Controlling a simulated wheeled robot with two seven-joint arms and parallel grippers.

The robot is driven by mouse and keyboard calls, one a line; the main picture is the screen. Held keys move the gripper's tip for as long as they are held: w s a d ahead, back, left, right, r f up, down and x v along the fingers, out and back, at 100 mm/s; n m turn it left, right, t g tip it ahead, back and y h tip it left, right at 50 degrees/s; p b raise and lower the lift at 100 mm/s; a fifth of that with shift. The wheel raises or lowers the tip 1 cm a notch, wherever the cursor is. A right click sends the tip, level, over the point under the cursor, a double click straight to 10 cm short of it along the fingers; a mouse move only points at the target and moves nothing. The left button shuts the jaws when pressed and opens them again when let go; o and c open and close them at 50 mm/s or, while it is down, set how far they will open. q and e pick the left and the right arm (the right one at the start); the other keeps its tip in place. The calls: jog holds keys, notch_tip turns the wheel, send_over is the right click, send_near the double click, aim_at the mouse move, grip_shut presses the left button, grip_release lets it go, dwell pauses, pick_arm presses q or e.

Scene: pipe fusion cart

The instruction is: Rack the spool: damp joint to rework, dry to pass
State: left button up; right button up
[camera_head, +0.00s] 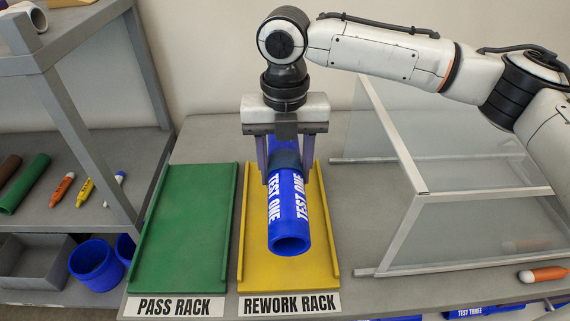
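A blue pipe spool marked TEST ONE (288,210) is over the yellow rework rack (257,270), its open end toward me. A darker band (287,160) crosses it between my fingers; I cannot tell whether it is damp or dry. My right gripper (287,178) points down with a finger close against each side of the spool and appears shut on it. I cannot tell whether the spool rests on the rack or hangs just above it. The green pass rack (183,230) to the left is empty. My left gripper is not in view.
A clear-panelled metal frame (418,200) stands to the right, with an orange marker (543,274) near it.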

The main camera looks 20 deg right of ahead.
jog(key=shift+f, duration=4.3)
jog(key=shift+a+f, duration=0.1)
jog(key=shift+f, duration=0.6)
jog(key=o, duration=1.4)
jog(key=r, duration=0.8)
jog(key=shift+w+r, duration=0.2)
jog(key=shift+r, duration=0.2)
jog(key=shift+s, duration=0.1)
